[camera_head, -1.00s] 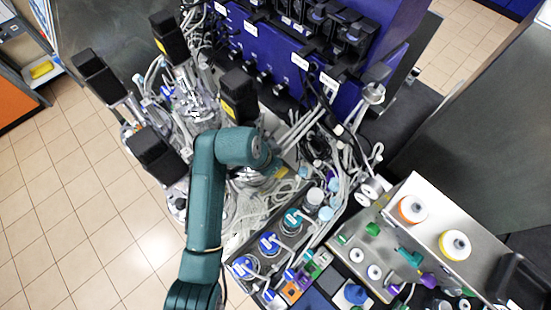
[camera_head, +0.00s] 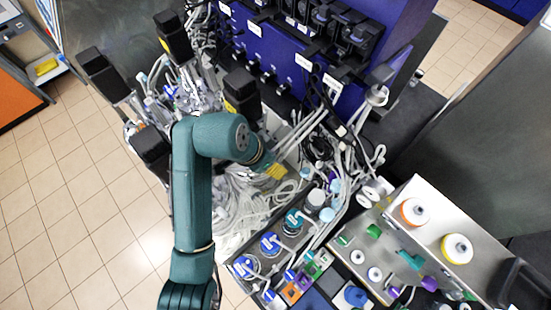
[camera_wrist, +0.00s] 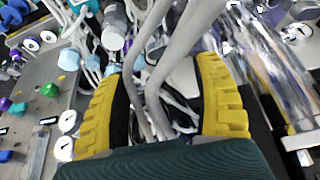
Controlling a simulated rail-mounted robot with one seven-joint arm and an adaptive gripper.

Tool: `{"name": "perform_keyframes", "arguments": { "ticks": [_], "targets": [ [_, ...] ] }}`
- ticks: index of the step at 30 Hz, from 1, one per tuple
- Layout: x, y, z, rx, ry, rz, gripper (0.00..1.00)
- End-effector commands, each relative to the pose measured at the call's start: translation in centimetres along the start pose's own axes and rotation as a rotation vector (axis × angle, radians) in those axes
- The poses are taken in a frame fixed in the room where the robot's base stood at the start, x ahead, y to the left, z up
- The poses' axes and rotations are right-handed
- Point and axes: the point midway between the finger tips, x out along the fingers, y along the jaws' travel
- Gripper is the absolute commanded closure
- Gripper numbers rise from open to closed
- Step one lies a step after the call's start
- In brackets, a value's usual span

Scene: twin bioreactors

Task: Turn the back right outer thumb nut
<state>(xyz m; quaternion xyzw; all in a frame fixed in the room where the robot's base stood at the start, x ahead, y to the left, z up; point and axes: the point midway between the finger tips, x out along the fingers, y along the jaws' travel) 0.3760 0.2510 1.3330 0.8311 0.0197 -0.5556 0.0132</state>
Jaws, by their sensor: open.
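I cannot make out the back right outer thumb nut in either view; tubing, black motor blocks and my arm crowd the bioreactor tops. My gripper (camera_head: 277,171) has yellow finger pads and is low among the tubes, right of the bioreactors. In the wrist view my gripper (camera_wrist: 160,72) has its two yellow fingers spread wide. Pale tubes (camera_wrist: 182,45) run through the gap between them, and no nut shows there. I cannot tell whether the fingers touch the tubes.
Black motor blocks (camera_head: 241,92) stand on the bioreactors. A blue control cabinet (camera_head: 262,42) stands behind. A rack of blue-capped bottles (camera_head: 270,242) lies in front of the gripper. Open tiled floor (camera_head: 60,210) is at left.

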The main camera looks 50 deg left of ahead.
Motion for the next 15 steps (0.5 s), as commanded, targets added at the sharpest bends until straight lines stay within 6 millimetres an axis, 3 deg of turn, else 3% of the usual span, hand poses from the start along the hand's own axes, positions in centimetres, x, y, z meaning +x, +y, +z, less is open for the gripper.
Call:
{"name": "perform_keyframes", "arguments": {
  "ticks": [3, 6, 15],
  "targets": [
    [-2.7, -0.1, 0.0, 0.0, 0.002, -0.003, 0.33],
    [-4.2, -0.1, 0.0, 0.0, 0.0, 0.0, 0.33],
    [-5.0, 0.0, 0.1, 0.0, -0.002, 0.001, 0.33]
  ]
}}
